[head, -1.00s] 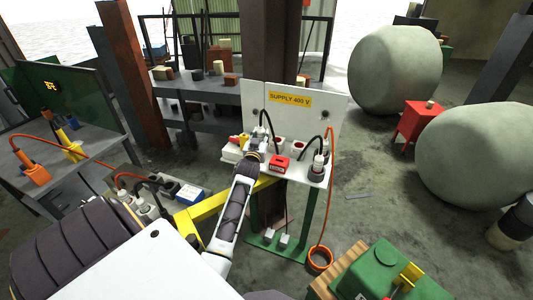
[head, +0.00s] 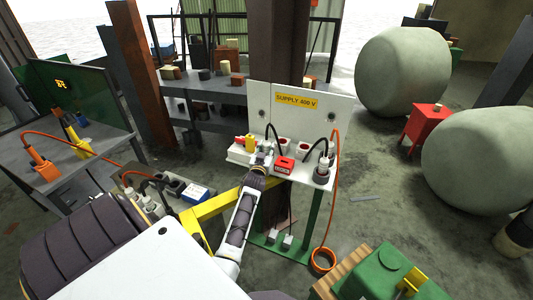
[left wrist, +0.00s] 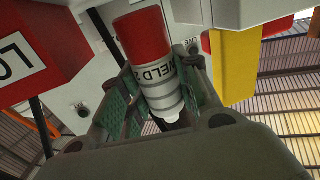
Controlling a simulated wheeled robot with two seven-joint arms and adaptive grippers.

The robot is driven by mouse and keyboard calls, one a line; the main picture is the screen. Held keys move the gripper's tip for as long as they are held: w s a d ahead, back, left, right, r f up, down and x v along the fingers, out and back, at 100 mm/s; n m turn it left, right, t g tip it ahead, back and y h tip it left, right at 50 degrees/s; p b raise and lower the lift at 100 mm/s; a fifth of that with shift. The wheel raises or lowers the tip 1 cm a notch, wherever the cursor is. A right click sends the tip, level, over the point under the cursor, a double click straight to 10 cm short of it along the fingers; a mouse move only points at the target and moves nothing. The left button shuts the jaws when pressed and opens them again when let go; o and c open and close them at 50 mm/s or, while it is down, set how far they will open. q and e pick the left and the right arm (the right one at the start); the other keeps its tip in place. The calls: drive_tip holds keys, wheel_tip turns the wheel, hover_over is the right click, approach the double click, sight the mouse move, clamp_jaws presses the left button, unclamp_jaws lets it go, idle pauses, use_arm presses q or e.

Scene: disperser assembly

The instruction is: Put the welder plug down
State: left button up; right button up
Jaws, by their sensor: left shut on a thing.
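My left gripper (head: 263,155) is at the left part of the white supply shelf, beside a small red box (head: 285,165). In the left wrist view its green-padded fingers (left wrist: 160,95) are shut around the welder plug (left wrist: 147,50). The plug is a cylinder with a red end and a white, banded body with partly hidden black lettering. In the head view the gripper largely hides the plug, and a black cable arcs up behind it. I cannot tell whether the plug touches the shelf. My right gripper is not in view.
The supply panel (head: 297,101) stands behind the shelf. Red-rimmed sockets (head: 303,147) are near the gripper, and another plug (head: 323,165) with a black cable stands at the shelf's right end. A yellow item (head: 250,142) is at its left. A green machine (head: 382,272) is at lower right.

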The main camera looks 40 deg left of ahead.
use_arm(q)
drive_tip(key=shift+f, duration=1.05)
drive_tip(key=shift+f, duration=0.1)
drive_tip(key=o, duration=0.9)
